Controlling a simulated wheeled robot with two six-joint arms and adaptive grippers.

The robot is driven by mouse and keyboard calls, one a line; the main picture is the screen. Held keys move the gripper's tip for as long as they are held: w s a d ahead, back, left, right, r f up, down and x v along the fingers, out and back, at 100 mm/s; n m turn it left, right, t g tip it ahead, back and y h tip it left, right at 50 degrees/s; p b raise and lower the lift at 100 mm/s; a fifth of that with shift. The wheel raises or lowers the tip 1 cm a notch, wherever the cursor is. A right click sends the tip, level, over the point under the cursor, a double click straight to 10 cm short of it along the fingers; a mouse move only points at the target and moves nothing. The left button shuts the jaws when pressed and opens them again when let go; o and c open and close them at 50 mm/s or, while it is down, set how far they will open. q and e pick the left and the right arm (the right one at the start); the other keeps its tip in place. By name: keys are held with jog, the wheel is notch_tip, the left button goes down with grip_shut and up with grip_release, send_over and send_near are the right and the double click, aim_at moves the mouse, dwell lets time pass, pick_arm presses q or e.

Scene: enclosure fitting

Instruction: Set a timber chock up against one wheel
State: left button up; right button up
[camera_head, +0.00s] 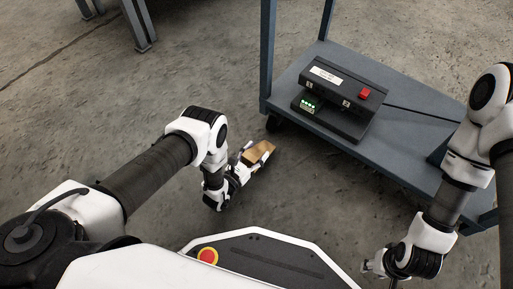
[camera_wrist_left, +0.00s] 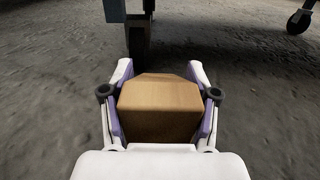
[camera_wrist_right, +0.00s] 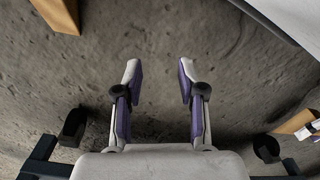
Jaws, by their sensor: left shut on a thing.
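The timber chock (camera_head: 259,151) is a tan wooden block with a sloped face. My left gripper (camera_head: 248,161) is shut on it, low by the floor near the cart's left front corner. In the left wrist view the chock (camera_wrist_left: 160,102) sits between both fingers. A dark cart wheel (camera_wrist_left: 138,45) stands straight beyond it, slightly left of centre. This wheel (camera_head: 273,122) shows partly under the cart in the head view. I cannot tell whether chock and wheel touch. My right gripper (camera_wrist_right: 159,75) is open and empty; its tips (camera_head: 372,266) are low at the right.
The blue-grey cart (camera_head: 400,116) carries a dark equipment box (camera_head: 342,88) with a red button. Another caster (camera_wrist_left: 299,20) is at the far right in the left wrist view. A brown piece (camera_wrist_right: 60,14) shows top left in the right wrist view. Concrete floor (camera_head: 190,60) is open leftward.

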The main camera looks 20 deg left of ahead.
pick_arm(q)
jog(key=w+b, duration=0.1)
jog(key=w, duration=0.1)
jog(key=w+a+b, duration=0.1)
jog(key=w, duration=0.1)
jog(key=w+a+f+b, duration=0.1)
jog(key=w, duration=0.1)
jog(key=shift+w, duration=0.15)
jog(key=shift+w+a+f+b, duration=0.1)
jog(key=shift+w+f+b, duration=0.1)
jog(key=shift+f+b, duration=0.1)
notch_tip(320, 180, down, 3)
jog(key=b, duration=0.2)
jog(key=shift+b, duration=0.35)
pick_arm(e)
jog(key=shift+t, duration=0.3)
jog(key=f, duration=0.2)
jog(key=w+f, duration=0.1)
jog(key=f, duration=0.2)
jog(key=w+f, duration=0.1)
jog(key=f, duration=0.2)
jog(key=shift+w+d+f, duration=0.1)
pick_arm(q)
jog(key=shift+r, duration=0.25)
pick_arm(e)
jog(key=shift+r, duration=0.25)
pick_arm(q)
jog(key=shift+f, duration=0.1)
jog(key=o, duration=1.4)
